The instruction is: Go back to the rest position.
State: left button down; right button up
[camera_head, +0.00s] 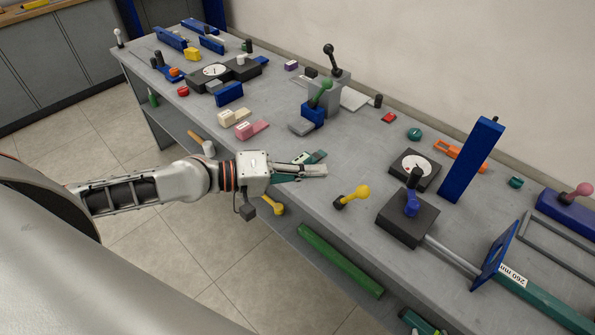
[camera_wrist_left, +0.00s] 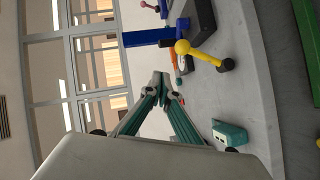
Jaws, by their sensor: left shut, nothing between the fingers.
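My left gripper (camera_head: 312,170) reaches in from the left, above the front edge of the grey workbench (camera_head: 335,222). Its fingers are shut and hold nothing. In the left wrist view the gripper (camera_wrist_left: 160,80) shows its fingertips together. A teal block (camera_head: 316,157) lies on the bench just behind the fingers, and it also shows in the left wrist view (camera_wrist_left: 229,134). My right gripper is not in view.
To the right stand a black box with a blue knob (camera_head: 405,215) and a tall blue block (camera_head: 470,160). A blue and green lever (camera_head: 316,108) stands behind the gripper. A yellow-ended handle (camera_head: 272,204) sticks out at the bench front. Open tiled floor (camera_head: 150,245) lies in front.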

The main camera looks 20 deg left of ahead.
pick_arm(q)
jog(key=shift+r+b+v, duration=0.15)
jog(key=shift+b+v, duration=0.35)
jog(key=shift+v, duration=0.45)
jog(key=shift+r+b+v, duration=0.2)
jog(key=shift+b+v, duration=0.25)
jog(key=shift+v, duration=0.55)
jog(key=shift+d, duration=0.15)
